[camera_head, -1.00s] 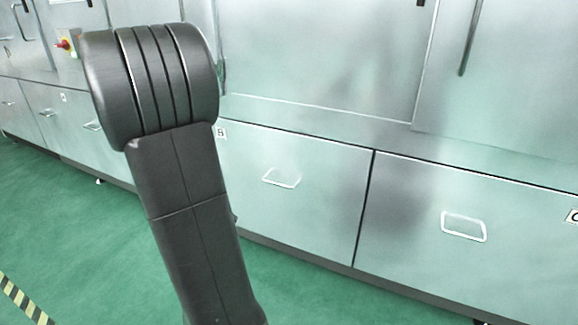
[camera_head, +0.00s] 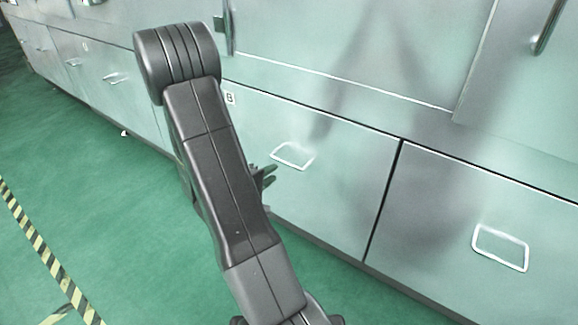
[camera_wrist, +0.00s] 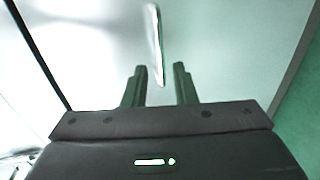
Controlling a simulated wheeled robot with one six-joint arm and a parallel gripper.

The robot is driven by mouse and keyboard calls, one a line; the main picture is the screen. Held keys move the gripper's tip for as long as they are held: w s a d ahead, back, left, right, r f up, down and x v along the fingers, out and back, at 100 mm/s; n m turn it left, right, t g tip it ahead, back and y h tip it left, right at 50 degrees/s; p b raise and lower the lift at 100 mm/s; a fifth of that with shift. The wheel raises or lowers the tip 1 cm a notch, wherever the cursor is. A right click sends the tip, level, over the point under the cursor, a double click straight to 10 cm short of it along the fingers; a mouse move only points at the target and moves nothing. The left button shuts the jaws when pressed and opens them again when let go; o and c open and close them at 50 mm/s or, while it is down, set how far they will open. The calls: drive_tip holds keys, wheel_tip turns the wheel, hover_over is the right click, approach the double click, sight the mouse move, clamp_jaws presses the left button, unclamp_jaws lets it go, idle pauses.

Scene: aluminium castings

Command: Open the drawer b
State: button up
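Drawer b (camera_head: 340,185) is a pale metal front marked with a small "B" label (camera_head: 229,98). It looks shut, flush with its neighbour. Its pale loop handle (camera_head: 292,155) is near the middle of the front. My gripper (camera_head: 270,175) shows partly from behind my dark arm, just left of and below the handle. In the wrist view, my gripper (camera_wrist: 159,80) has its two dark fingers apart. The handle (camera_wrist: 155,40) stands upright there, with its lower end between the fingertips. Whether they touch it I cannot tell.
Another drawer with a similar handle (camera_head: 500,248) is to the right. More drawers (camera_head: 110,85) run off to the left. A cabinet door handle (camera_head: 551,25) is at upper right. The green floor (camera_head: 110,220) is clear, with a yellow-black stripe (camera_head: 40,245) at left.

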sight(287, 164)
drive_tip(key=b+x, duration=0.3)
drive_tip(key=x, duration=0.6)
drive_tip(key=shift+w, duration=0.1)
clamp_jaws()
